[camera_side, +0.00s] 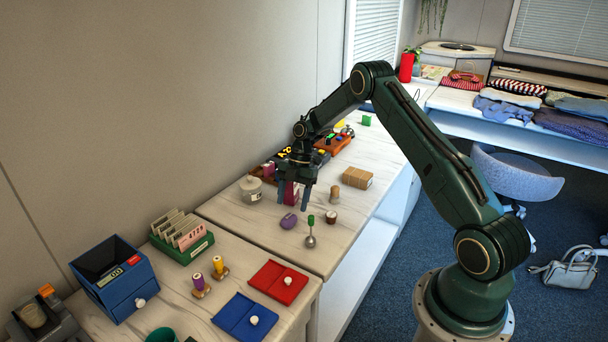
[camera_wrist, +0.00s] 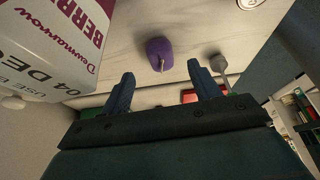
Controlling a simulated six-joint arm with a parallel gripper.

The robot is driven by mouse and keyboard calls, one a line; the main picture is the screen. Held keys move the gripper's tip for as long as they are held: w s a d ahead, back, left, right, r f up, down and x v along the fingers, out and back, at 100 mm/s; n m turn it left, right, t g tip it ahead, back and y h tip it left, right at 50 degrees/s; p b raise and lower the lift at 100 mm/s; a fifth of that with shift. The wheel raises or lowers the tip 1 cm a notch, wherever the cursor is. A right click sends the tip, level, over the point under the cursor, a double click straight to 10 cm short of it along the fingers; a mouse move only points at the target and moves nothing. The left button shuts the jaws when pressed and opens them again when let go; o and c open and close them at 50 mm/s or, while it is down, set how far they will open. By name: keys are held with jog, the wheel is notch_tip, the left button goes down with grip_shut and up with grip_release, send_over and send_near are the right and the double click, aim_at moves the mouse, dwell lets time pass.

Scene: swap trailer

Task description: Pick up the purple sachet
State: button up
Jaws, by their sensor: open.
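The purple sachet (camera_side: 289,220), a small rounded purple item, lies on the pale wooden worktop (camera_side: 240,222) in the side view. It also shows in the wrist view (camera_wrist: 159,52), with a small pale tip or cord on its near side. My gripper (camera_side: 294,203) is open, fingers pointing down, above and behind the sachet in the side view. In the wrist view the sachet appears beyond my gripper's two blue fingertips (camera_wrist: 160,74), roughly centred between them, with no contact visible.
A container lettered "BERRY" (camera_wrist: 50,45) looms close at left in the wrist view. A green-handled scoop (camera_side: 311,236) and a small brown-and-white jar (camera_side: 331,217) stand right of the sachet. A lidded grey pot (camera_side: 251,190) stands left. Bare worktop lies in front.

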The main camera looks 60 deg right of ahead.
aim_at(290, 216)
jog(key=shift+x, duration=2.6)
jog(key=shift+d, duration=0.1)
jog(key=c, duration=1.1)
jog(key=shift+o, duration=0.2)
jog(key=shift+r, duration=0.15)
notch_tip(290, 216, up, 20)
